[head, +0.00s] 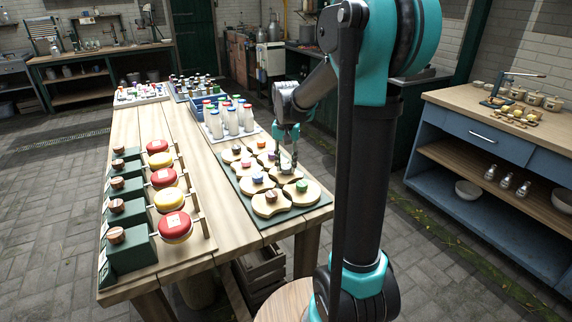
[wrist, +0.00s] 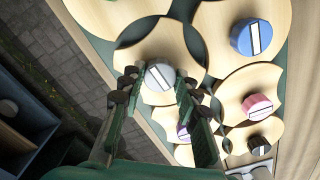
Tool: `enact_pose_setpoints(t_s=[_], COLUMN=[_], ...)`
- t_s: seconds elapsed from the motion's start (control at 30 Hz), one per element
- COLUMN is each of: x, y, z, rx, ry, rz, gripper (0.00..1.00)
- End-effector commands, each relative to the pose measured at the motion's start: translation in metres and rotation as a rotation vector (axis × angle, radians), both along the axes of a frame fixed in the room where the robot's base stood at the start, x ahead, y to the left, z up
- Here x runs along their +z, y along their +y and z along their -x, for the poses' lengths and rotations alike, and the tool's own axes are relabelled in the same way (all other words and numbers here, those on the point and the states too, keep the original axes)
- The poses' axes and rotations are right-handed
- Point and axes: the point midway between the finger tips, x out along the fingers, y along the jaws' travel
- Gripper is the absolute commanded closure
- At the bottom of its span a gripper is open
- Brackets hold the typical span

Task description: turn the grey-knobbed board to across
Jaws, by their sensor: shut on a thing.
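The grey knob (wrist: 160,76) sits on a pale round wooden board (wrist: 150,50) with scooped edges, and it has a light stripe running slantwise in the wrist view. My gripper (wrist: 155,84) has its two green fingers on either side of this knob, shut on it. In the head view my gripper (head: 288,156) reaches down onto the right side of the green tray (head: 252,213) of boards; the fingers largely hide the grey knob there. The grey-knobbed board lies flat among its neighbours.
Close around it are boards with a blue knob (wrist: 250,38), a pink knob (wrist: 258,105), a purple knob (wrist: 183,131) and a black knob (wrist: 259,145). White bottles (head: 231,122) stand behind the tray. A rack with red and yellow discs (head: 174,225) is on the left.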

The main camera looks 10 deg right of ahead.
Motion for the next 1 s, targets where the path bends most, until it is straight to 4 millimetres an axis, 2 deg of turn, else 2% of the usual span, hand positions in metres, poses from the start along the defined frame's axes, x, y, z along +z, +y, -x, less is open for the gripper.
enact_pose_setpoints(t_s=[1.0], x=[0.0002], y=[0.0], z=[-0.0002], rx=[0.94], ry=[0.0], rz=[0.0], gripper=[0.97])
